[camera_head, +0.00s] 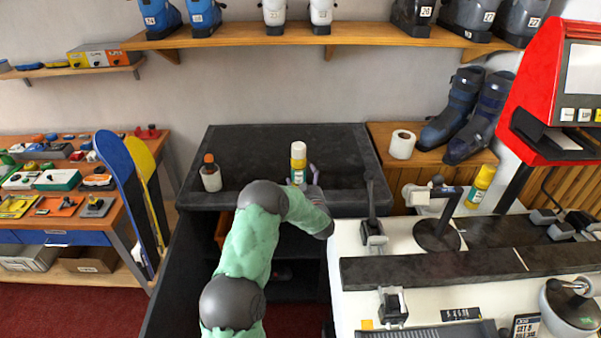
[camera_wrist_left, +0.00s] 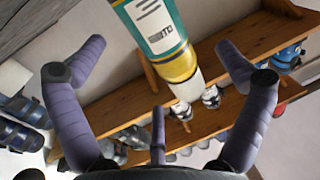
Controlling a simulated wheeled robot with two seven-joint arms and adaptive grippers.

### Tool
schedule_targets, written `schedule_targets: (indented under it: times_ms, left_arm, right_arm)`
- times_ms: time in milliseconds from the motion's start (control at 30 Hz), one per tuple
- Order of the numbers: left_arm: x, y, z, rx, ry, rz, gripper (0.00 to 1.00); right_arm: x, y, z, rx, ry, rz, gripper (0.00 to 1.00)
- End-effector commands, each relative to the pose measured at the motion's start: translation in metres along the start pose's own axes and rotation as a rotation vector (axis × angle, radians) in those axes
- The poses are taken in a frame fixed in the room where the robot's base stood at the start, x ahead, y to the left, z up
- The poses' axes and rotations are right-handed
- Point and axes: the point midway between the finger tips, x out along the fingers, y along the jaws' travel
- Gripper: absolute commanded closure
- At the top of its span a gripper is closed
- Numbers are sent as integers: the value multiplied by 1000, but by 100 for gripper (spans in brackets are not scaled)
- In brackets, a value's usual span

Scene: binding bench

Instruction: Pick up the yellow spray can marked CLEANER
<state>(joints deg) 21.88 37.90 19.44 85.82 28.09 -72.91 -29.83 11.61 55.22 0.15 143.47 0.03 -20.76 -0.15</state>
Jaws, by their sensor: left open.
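A yellow spray can (camera_head: 298,164) with a pale cap stands upright on the black bench top. It also shows in the left wrist view (camera_wrist_left: 158,38), upside down, with a white and teal label whose words I cannot read. My left gripper (camera_head: 314,180) is open at the can's right, near side in the head view, its wrist hiding part of the area. In the left wrist view its purple fingers (camera_wrist_left: 160,48) are spread on both sides of the can, apart from it. A similar yellow can (camera_head: 481,187) stands at the right by the counter. My right gripper is not in view.
A white tape roll (camera_head: 402,144) and dark boots (camera_head: 465,110) are right. A white counter (camera_head: 350,245) with clamps fills the lower right.

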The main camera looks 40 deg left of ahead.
Motion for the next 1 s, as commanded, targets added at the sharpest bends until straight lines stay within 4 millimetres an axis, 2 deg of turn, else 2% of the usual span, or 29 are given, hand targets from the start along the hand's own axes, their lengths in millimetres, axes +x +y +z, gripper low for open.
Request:
schedule_targets:
  times_ms: [100,367,600,733,967,1000]
  left_arm:
    - [15,1,2,0,-1,1,0]
    - [32,3,1,0,0,2,0]
    - [65,6,2,0,-2,2,0]
    - [73,6,0,0,-2,3,0]
    - [74,6,0,0,-2,4,0]
    - [74,6,0,0,-2,4,11]
  right_arm:
    - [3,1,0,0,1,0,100]
    - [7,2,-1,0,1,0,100]
    - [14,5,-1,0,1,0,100]
    - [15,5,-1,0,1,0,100]
    - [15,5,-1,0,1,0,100]
    - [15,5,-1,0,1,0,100]
